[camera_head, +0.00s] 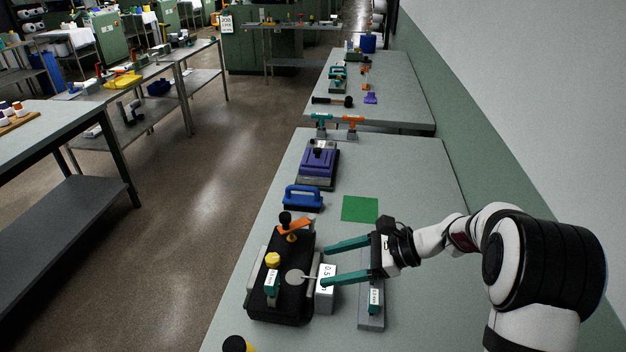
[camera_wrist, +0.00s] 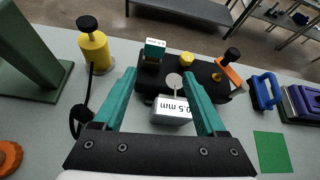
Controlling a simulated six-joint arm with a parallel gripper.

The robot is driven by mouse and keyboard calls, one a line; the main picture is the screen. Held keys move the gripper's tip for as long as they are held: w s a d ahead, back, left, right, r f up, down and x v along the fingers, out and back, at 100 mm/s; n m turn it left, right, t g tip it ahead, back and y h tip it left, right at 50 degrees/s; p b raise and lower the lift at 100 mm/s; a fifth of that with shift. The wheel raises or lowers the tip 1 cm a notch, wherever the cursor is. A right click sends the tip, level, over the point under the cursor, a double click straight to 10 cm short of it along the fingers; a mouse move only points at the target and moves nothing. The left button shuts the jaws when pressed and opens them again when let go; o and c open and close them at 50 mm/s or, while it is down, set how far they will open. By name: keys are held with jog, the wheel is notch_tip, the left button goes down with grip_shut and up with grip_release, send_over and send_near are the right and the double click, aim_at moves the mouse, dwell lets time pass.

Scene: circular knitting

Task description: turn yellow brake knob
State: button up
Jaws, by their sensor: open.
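The yellow brake knob (camera_head: 273,259) stands on top of the black machine base (camera_head: 262,303) on the table. It also shows in the wrist view (camera_wrist: 187,58), beyond the fingertips and a little right of the middle. My gripper (camera_head: 324,264) has two long teal fingers spread wide apart, and nothing is between their tips that I can see held. In the wrist view the open fingers (camera_wrist: 158,76) point toward the black base. A white block marked 0.5 mm (camera_head: 326,288) sits beside the base, and in the wrist view it lies between the fingers.
An orange lever with a black knob (camera_head: 292,230) rises at the base's far end. A teal labelled block (camera_head: 272,284) stands near the yellow knob. A blue-handled tool (camera_head: 303,197) and green mat (camera_head: 360,209) lie beyond. A yellow bottle (camera_wrist: 94,52) stands left in the wrist view.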

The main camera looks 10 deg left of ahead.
aim_at(275, 259)
jog(key=w+f+m+t+y, duration=0.2)
jog(key=w+f+m, duration=0.1)
jog(key=w+f, duration=0.25)
jog(key=shift+h, duration=0.3)
jog(key=x, duration=1)
jog(key=r+x, duration=0.1)
jog(key=x, duration=0.4)
jog(key=shift+a+f, duration=0.1)
jog(key=shift+a, duration=0.1)
jog(key=shift+c, duration=0.3)
